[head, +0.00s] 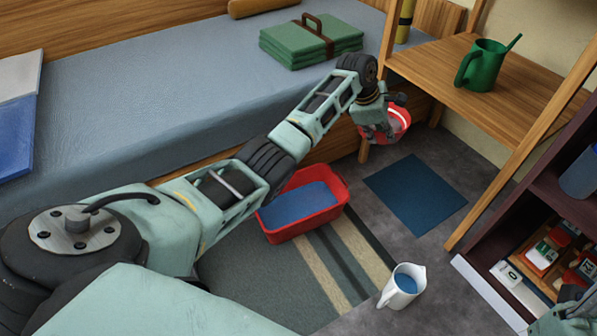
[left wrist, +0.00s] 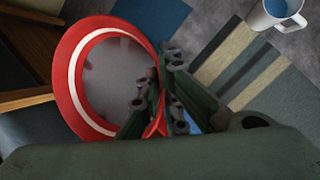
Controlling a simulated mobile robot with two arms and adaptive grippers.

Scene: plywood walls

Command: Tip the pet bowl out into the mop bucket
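The pet bowl (head: 401,117) is red with a white band and hangs at the far end of my left arm. My left gripper (head: 378,132) is shut on its rim. In the left wrist view the fingers (left wrist: 158,95) pinch the right side of the bowl's rim (left wrist: 72,75); the inside looks grey, and I cannot tell what it holds. A red tub (head: 335,212), which I take as the mop bucket, stands on the floor nearer me, left of the bowl, with blue inside. Only a scrap of my right arm shows at the bottom right corner.
A white jug (head: 405,287) with blue inside stands on the floor right of the tub. A blue mat (head: 415,194) and a striped rug (head: 330,265) lie flat. A bed, a wooden shelf (head: 440,62) with a green watering can (head: 482,66), and a dark cabinet border the floor.

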